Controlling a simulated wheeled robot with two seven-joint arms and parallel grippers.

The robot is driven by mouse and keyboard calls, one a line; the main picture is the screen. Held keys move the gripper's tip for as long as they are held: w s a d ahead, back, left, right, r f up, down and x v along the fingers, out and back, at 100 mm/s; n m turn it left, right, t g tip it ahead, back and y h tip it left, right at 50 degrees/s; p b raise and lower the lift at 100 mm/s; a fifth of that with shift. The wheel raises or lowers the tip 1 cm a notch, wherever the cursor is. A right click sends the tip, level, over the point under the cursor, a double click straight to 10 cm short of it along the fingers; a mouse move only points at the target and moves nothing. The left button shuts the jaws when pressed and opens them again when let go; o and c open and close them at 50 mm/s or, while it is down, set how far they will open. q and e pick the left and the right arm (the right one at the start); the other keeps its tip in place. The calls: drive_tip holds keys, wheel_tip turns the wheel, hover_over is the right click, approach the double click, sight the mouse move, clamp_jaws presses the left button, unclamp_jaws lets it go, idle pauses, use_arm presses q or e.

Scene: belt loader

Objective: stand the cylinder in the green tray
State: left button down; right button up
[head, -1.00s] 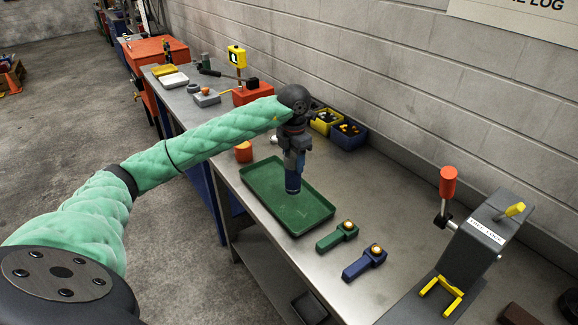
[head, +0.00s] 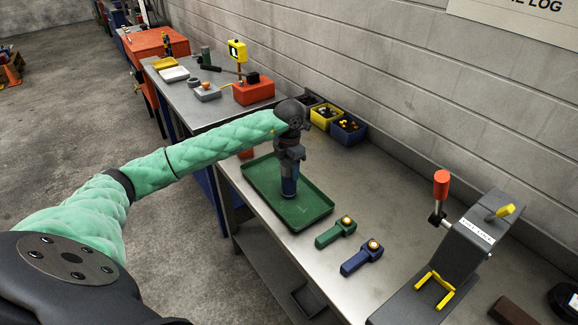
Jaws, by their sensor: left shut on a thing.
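The green tray (head: 308,216) lies on the metal bench in the head view. My left gripper (head: 289,172) points down over the tray and is shut on a dark blue cylinder (head: 289,187). The cylinder is upright, with its lower end at or just above the tray floor; I cannot tell whether it touches. The gripper hides its upper part. My right gripper is not in view.
A green block (head: 336,232) and a blue block (head: 362,259), each with a round knob, lie right of the tray. A grey lever fixture (head: 462,245) stands further right. Yellow (head: 325,118) and blue (head: 348,131) bins stand by the wall. An orange object (head: 246,153) is partly hidden behind my arm.

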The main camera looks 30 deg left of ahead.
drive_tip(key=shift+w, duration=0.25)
use_arm(q)
drive_tip(key=c, duration=0.6)
unclamp_jaws()
drive_tip(key=shift+c, duration=0.2)
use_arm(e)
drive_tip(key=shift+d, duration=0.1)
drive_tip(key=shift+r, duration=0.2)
use_arm(q)
drive_tip(key=shift+r+b, duration=0.55)
wheel_tip(320, 180, up, 3)
drive_tip(key=shift+r+b, duration=0.2)
drive_tip(key=shift+b, duration=0.75)
wheel_tip(320, 180, up, 6)
drive_tip(key=b, duration=0.2)
drive_tip(key=shift+r+b, duration=0.1)
drive_tip(key=shift+b, duration=0.2)
drive_tip(key=shift+r, duration=0.7)
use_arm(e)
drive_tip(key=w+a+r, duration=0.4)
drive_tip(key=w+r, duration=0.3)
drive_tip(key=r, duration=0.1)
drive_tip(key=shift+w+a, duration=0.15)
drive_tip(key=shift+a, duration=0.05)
